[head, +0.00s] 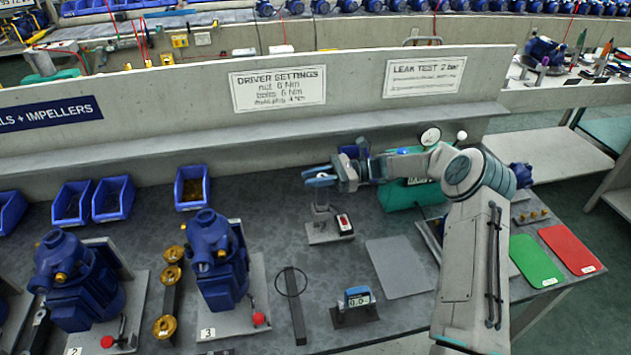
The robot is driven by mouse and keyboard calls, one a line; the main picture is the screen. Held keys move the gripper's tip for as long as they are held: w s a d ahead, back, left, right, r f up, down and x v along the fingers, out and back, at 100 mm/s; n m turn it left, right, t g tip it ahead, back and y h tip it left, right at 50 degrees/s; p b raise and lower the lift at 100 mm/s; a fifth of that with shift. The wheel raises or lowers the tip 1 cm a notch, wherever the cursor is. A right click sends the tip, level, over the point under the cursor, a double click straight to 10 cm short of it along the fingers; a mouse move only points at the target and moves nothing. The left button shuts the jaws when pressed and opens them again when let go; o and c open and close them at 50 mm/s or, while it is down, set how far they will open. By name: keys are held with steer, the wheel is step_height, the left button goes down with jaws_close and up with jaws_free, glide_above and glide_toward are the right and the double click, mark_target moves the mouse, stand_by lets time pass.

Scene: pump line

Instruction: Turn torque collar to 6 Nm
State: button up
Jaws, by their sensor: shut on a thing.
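My gripper (319,175) is above the middle of the bench, with its blue-tipped fingers pointing left. It is shut at the top of a slim upright tool (321,198), which looks like the driver and stands on a grey stand (322,236). The collar itself is too small to make out between the fingers, and its setting cannot be read. A red and white piece (344,223) sits on the right of the stand. The settings sign (278,88) on the back wall reads "DRIVER SETTINGS" with several Nm lines, one of them 6 Nm.
Blue pumps stand on numbered plates at left (80,281) and centre left (217,260). Blue bins (192,187) line the wall. A teal tank with gauge (410,194) is behind my arm. The grey mat (400,267) is bare.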

steer(key=shift+s+n+g+h+b, duration=0.15)
steer(key=shift+n+g+h+b, duration=0.4)
steer(key=shift+n+g, duration=0.7)
steer(key=shift+s+g+h, duration=0.1)
steer(key=shift+g+h, duration=0.25)
steer(key=shift+g, duration=0.4)
steer(key=shift+d, duration=0.1)
steer(key=o, duration=1)
steer(key=shift+r, duration=0.15)
steer(key=s+d+r+b, duration=0.2)
steer(key=d+r, duration=0.8)
steer(key=d, duration=0.1)
steer(key=shift+s+d+r, duration=0.2)
steer(key=shift+s+r, duration=0.1)
steer(key=shift+r, duration=0.1)
